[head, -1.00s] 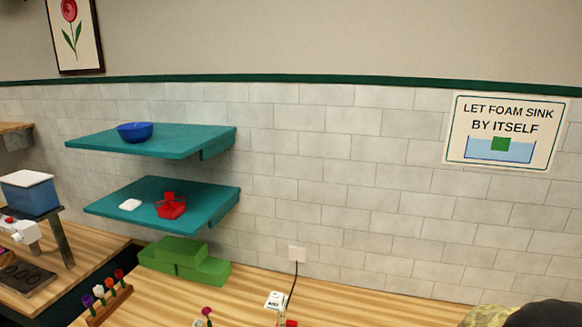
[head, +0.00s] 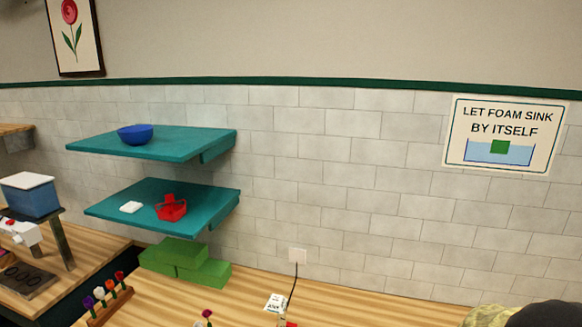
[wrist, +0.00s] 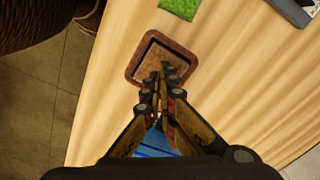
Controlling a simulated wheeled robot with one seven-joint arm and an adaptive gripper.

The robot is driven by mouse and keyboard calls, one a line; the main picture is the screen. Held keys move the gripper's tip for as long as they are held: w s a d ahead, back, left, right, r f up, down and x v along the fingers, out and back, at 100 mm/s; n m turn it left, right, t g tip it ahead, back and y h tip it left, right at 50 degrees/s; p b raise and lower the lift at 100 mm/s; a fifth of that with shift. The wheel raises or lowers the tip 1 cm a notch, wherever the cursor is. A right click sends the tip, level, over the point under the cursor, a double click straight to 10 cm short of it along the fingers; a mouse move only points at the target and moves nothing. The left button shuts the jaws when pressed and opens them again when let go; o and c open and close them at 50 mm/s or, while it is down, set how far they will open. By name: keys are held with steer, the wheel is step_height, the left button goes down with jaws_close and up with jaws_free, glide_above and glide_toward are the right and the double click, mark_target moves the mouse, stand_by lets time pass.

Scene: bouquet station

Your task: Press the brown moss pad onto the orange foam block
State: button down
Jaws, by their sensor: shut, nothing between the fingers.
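In the wrist view a square brown piece with a darker raised rim (wrist: 141,62) lies on the wooden table; its rough brown middle may be the brown moss pad (wrist: 155,54), but I cannot tell whether pad and rim are separate things. My gripper (wrist: 164,72) is shut and empty. Its fingertips overlap the near part of the brown square in the picture; I cannot tell whether they touch it. I cannot make out an orange foam block in either view. My gripper is not seen in the head view.
A green mossy square (wrist: 180,7) lies beyond the brown one. Green foam blocks (head: 178,252) are stacked on the counter below two teal shelves (head: 207,145). A rack of small flowers (head: 108,302) stands at the front left. The table's left edge is close in the wrist view.

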steer(key=shift+r+p, duration=1.85)
steer(key=shift+r, duration=0.95)
steer(key=shift+s+n, duration=0.1)
steer(key=shift+n, duration=0.4)
steer(key=s+a+r+n+t+b, duration=0.5)
steer(key=s+a+r+n+b, duration=0.7)
steer(key=r+n+b, duration=0.2)
steer(key=shift+r+t+b, duration=0.3)
steer(key=shift+b, duration=0.9)
